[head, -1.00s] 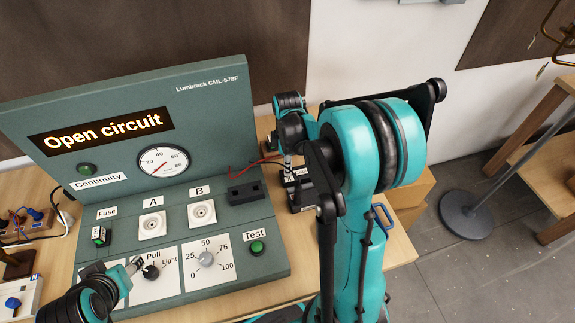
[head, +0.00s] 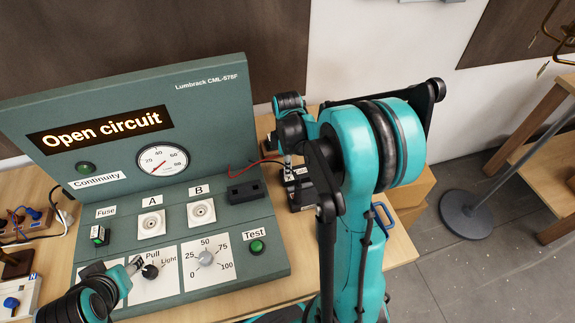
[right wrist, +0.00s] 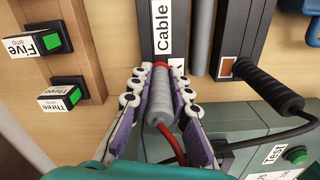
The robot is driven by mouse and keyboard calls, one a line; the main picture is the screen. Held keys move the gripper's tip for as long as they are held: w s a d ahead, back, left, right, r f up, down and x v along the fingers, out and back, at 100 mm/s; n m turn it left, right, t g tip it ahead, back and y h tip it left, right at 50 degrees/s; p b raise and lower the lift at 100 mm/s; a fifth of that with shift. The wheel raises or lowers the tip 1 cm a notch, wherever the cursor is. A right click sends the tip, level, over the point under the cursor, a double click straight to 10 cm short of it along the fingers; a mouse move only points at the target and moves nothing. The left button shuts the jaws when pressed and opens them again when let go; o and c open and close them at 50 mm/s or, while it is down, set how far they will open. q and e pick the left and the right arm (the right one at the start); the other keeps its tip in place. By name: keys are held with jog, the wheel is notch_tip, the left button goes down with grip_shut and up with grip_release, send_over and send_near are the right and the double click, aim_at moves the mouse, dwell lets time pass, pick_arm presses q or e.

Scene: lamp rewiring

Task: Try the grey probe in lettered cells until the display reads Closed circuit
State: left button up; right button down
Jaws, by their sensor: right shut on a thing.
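The display (head: 99,129) on the green test panel reads Open circuit. My right gripper (right wrist: 157,80) is shut on the grey probe (right wrist: 160,108) in the right wrist view, with a red lead (right wrist: 175,150) trailing from its near end. The probe's far end is at the near end of a dark strip labelled Cable (right wrist: 163,30); I cannot tell whether they touch. In the head view my right arm partly hides the dark block (head: 297,186) under this gripper. My left gripper (head: 134,266) is by the Pull/Light knob; its jaws are unclear.
A black-handled probe (right wrist: 266,86) with a black cable lies right of the grey one. A grey rod (right wrist: 200,38) lies beside the Cable label. Fuses labelled Five (right wrist: 40,42) and Three (right wrist: 70,92) lie left. Sockets A (head: 152,224) and B (head: 201,212) are empty.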

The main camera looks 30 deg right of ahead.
pick_arm(q)
jog(key=shift+f, duration=0.2)
pick_arm(e)
jog(key=shift+f, duration=0.2)
jog(key=c, duration=1.3)
grip_release()
jog(key=shift+c, duration=0.2)
notch_tip(320, 180, up, 12)
jog(key=shift+r, duration=0.1)
jog(key=shift+s+a, duration=0.2)
jog(key=shift+a, duration=0.2)
pick_arm(q)
jog(key=shift+f+b, duration=0.8)
jog(key=shift+b, duration=0.15)
pick_arm(e)
jog(key=s+a+m+t, duration=0.2)
jog(key=s+a+m, duration=0.1)
jog(key=a, duration=0.1)
jog(key=s+a+f+m+t, duration=0.1)
jog(key=s+a+m+t, duration=0.1)
jog(key=s+a+m, duration=0.2)
jog(key=s+a+f+m+t, duration=0.1)
jog(key=s+a+m+t, duration=0.1)
jog(key=s+a+m, duration=0.1)
jog(key=shift+s+a+m+t, duration=0.35)
jog(key=shift+s+a, duration=0.25)
jog(key=shift+a, duration=0.25)
jog(key=shift+s+a+f+m+t, duration=0.2)
jog(key=shift+s+a+m+t, duration=0.1)
jog(key=shift+m, duration=0.25)
